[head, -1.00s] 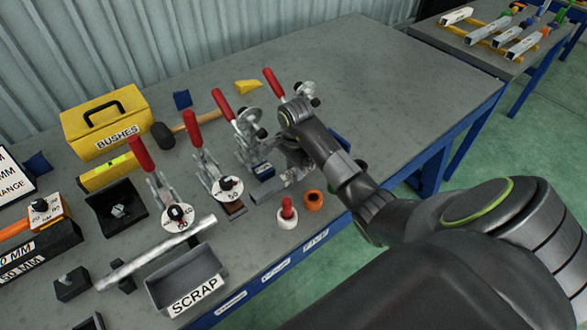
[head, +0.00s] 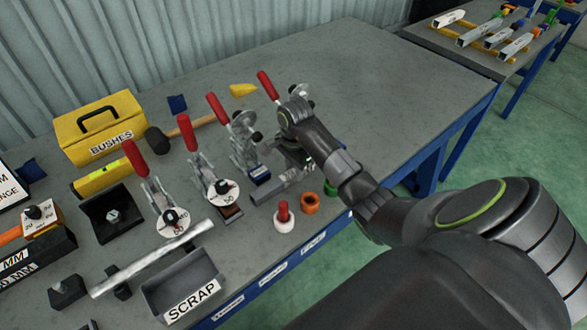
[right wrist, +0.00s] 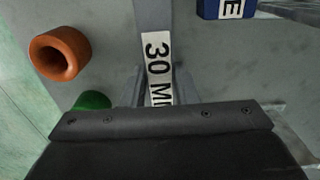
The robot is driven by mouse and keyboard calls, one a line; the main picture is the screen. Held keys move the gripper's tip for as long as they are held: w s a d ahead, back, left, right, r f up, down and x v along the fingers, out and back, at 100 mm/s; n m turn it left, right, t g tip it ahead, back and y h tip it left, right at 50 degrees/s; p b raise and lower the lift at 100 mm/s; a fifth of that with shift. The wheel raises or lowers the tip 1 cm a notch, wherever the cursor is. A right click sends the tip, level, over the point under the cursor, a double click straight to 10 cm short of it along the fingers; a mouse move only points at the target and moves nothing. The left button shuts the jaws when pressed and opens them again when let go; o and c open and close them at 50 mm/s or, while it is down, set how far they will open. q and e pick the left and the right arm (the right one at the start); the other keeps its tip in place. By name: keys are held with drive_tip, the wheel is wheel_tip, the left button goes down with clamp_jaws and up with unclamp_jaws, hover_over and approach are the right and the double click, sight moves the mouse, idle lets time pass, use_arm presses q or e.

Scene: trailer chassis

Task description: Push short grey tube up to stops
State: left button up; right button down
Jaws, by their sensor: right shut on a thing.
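The short grey tube (head: 283,188) lies on the bench in front of the clamps, its left end clear and its right part running under my right gripper. In the right wrist view the tube (right wrist: 153,22) runs up the picture, with a white "30 MM" label (right wrist: 156,60) on it. My right gripper (right wrist: 158,88) is shut on the tube, one finger on each side. In the head view the gripper (head: 300,163) is partly hidden by its own wrist. I cannot make out the stops clearly. My left gripper is not in view.
Several red-handled toggle clamps (head: 200,165) stand left of and behind the tube. A blue labelled block (head: 260,174) sits close to it. An orange bush (head: 309,204), a green bush (head: 330,188) and a white-based red pin (head: 284,216) stand near the front edge. The bench's right side is clear.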

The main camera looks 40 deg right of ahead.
drive_tip(key=shift+w+d+r+b, duration=0.15)
drive_tip(key=shift+w+b, duration=0.8)
drive_tip(key=shift+w, duration=0.15)
drive_tip(key=shift+w+b, duration=0.1)
drive_tip(key=shift+b, duration=0.2)
idle(0.3)
drive_tip(key=c, duration=1.5)
unclamp_jaws()
drive_tip(key=shift+c, duration=0.2)
drive_tip(key=o, duration=0.5)
drive_tip(key=shift+d, duration=0.1)
